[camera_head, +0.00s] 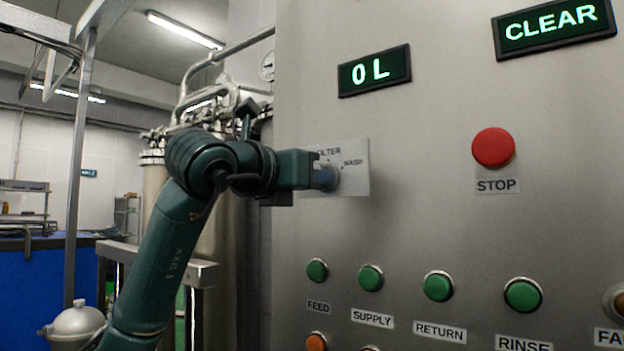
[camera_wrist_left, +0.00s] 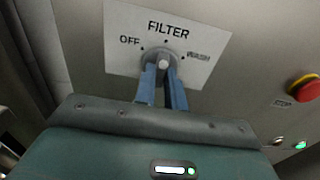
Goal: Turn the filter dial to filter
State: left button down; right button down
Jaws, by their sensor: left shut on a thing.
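The filter dial (camera_wrist_left: 158,55) is a round grey knob on a pale label plate (camera_wrist_left: 122,32) marked OFF, FILTER and WASH; the plate also shows on the steel panel in the head view (camera_head: 357,180). My left gripper (camera_wrist_left: 164,72) has its two blue fingers shut on the dial's grip, one on each side; in the head view the gripper (camera_head: 326,177) reaches the plate from the left and hides most of the dial. Which mark the dial points to is hard to tell. My right gripper is not in view.
A red STOP button (camera_head: 493,148) sits right of the plate. Several green buttons, such as FEED (camera_head: 317,271) and SUPPLY (camera_head: 370,278), line the panel below. Steel pipes and tanks stand behind my left arm.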

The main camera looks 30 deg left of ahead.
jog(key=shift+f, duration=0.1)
pick_arm(q)
jog(key=c, duration=1.5)
grip_release()
jog(key=shift+o, duration=0.2)
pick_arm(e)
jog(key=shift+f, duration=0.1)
pick_arm(q)
jog(key=s+a+b, duration=0.1)
jog(key=s, duration=1.2)
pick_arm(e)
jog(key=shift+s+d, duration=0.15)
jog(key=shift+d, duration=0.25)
pick_arm(q)
jog(key=shift+r, duration=0.1)
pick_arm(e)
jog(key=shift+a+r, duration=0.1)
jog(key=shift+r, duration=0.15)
